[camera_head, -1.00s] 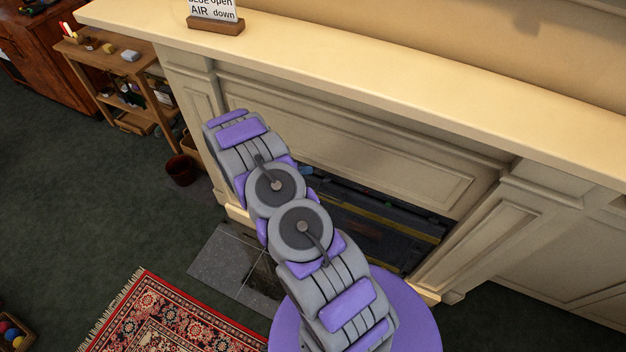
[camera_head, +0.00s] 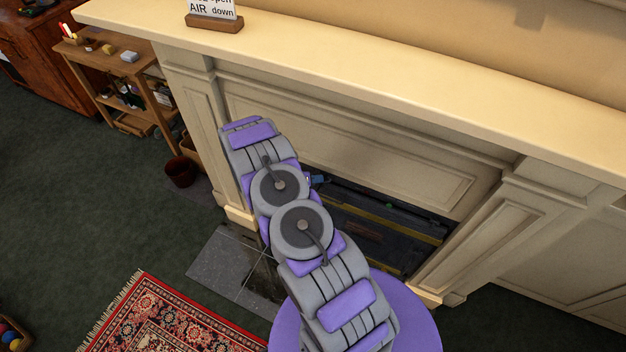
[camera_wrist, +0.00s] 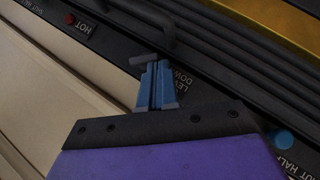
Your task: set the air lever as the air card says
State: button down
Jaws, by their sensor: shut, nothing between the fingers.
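The air card (camera_head: 212,10) stands in a wooden holder on the mantel; its visible line reads "AIR down", and its top is cut off. In the wrist view, my gripper (camera_wrist: 157,88) has its blue fingers shut together over the dark fire panel (camera_wrist: 215,70). Lettering like "LEVER DOWN" shows partly behind the fingers. A small dark grey piece (camera_wrist: 143,58) is at the fingertips; I cannot tell whether it is the air lever or whether they touch. A dark curved bar (camera_wrist: 166,22) rises beyond it.
The fireplace surround (camera_head: 485,225) and mantel (camera_head: 370,85) enclose the opening. A patterned rug (camera_head: 165,320) lies in front.

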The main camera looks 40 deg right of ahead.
jog(key=shift+s+f, duration=0.25)
jog(key=shift+f, duration=0.15)
jog(key=shift+s, duration=0.1)
jog(key=shift+r, duration=0.1)
jog(key=shift+d+r+b, duration=0.2)
jog(key=shift+r+b, duration=0.2)
jog(key=shift+r, duration=0.25)
jog(key=shift+w+r, duration=0.25)
jog(key=shift+w, duration=0.1)
jog(key=shift+w+a+r, duration=0.2)
jog(key=shift+w+r, duration=0.25)
jog(key=shift+r, duration=0.1)
jog(key=shift+w+a+r, duration=0.15)
jog(key=shift+w+r, duration=0.3)
jog(key=shift+r, duration=0.1)
jog(key=p+v, duration=0.2)
jog(key=v, duration=0.8)
jog(key=shift+a, duration=0.2)
jog(key=shift+r, duration=0.15)
